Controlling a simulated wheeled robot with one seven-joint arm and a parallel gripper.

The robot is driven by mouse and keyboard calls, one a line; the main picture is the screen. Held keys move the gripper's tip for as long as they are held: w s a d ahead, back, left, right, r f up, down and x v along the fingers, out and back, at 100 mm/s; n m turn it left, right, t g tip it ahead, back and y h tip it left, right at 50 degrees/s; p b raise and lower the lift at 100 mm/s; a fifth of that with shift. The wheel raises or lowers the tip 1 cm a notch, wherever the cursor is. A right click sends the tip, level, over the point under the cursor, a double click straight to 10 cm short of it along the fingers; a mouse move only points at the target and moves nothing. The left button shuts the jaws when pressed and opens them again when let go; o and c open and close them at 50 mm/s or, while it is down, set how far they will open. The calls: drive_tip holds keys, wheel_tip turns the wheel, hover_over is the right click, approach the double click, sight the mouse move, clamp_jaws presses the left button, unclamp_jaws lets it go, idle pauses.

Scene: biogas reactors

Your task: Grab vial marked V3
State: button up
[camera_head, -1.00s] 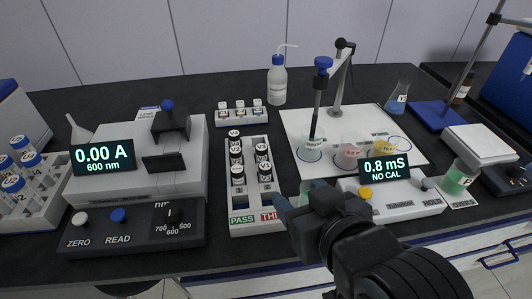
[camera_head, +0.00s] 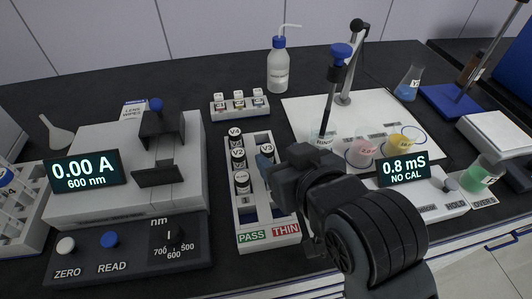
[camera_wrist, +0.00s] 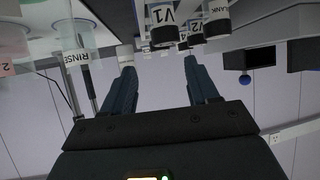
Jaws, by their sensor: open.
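The vial marked V3 (camera_head: 266,149) stands in the right column of the white vial rack (camera_head: 238,218); its lower part is hidden behind my gripper. My gripper (camera_head: 268,163) is open, with a blue fingertip at or just in front of V3; contact cannot be told. Vial V4 (camera_head: 235,134), vial V2 (camera_head: 238,155) and a black-topped vial (camera_head: 242,182) stand in the left column. In the wrist view, the spread fingers (camera_wrist: 162,72) have nothing clearly between them. A vial labelled V1 (camera_wrist: 163,18) and one labelled BLANK (camera_wrist: 215,14) show beyond them.
The spectrophotometer (camera_head: 120,175) stands left of the rack. The conductivity meter (camera_head: 440,192) and beakers, including pink (camera_head: 361,153) and yellow (camera_head: 399,143), are to the right. A small rack of white-capped bottles (camera_head: 240,108) stands behind. Black bench is clear between the racks.

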sight(268, 149)
drive_tip(key=x, duration=0.5)
drive_tip(key=shift+f, duration=0.3)
drive_tip(key=shift+s, duration=0.1)
clamp_jaws()
drive_tip(key=shift+r, duration=0.1)
